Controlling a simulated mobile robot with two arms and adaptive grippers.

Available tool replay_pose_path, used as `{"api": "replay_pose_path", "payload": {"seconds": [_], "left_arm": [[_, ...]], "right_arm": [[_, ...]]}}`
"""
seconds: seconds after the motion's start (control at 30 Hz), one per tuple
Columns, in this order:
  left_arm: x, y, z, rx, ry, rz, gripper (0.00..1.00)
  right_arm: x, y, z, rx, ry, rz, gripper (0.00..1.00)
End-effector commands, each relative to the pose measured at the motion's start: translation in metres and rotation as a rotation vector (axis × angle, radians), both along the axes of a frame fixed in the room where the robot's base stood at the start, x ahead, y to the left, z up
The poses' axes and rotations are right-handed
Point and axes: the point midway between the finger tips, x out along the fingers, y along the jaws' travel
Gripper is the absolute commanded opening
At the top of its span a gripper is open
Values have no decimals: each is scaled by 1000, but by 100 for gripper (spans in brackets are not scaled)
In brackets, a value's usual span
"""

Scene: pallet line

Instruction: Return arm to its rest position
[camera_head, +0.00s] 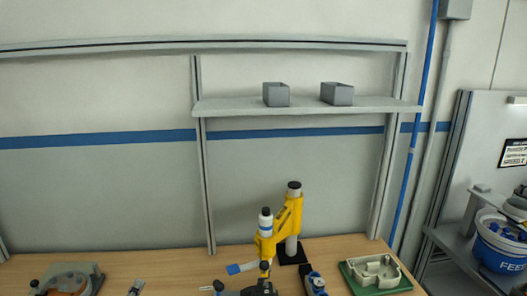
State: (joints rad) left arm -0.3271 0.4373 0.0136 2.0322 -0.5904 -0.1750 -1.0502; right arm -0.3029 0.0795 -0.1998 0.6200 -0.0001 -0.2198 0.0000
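A yellow jointed arm (288,218) stands on the wooden workbench near its back edge, right of the middle. It is carried by a grey post with a dark cap (293,188) on a black base plate (292,255). A white cylinder with a blue band and dark top (265,225) is at the arm's near end, to the left of the post. The arm's lower end reaches down over a dark device (240,290) that the bottom edge cuts off; whether they touch I cannot tell. Neither of my grippers is in view.
The wooden bench (185,265) also carries a green tray with a pale housing (374,271), a blue-and-dark tool (316,285), a blue item (241,268) and a grey fixture (68,280). A shelf (230,106) holds two grey bins. A blue bucket (500,246) stands right.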

Motion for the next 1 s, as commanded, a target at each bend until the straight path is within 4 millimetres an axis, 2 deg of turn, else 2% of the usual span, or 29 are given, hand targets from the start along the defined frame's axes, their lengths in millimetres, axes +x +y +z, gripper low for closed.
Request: {"api": "replay_pose_path", "payload": {"seconds": [0.1,0.23,0.4,0.5,0.7,0.87,0.9,1.0], "left_arm": [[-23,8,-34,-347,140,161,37],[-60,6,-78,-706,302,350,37],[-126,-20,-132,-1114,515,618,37],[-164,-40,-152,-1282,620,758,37],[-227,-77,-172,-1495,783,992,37],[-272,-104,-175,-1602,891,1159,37],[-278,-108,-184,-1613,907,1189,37],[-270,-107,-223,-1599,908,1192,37]], "right_arm": [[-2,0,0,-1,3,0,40],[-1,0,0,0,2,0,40],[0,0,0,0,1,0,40],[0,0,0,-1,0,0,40],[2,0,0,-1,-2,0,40],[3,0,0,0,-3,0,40],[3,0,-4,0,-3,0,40],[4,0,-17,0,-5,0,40]]}}
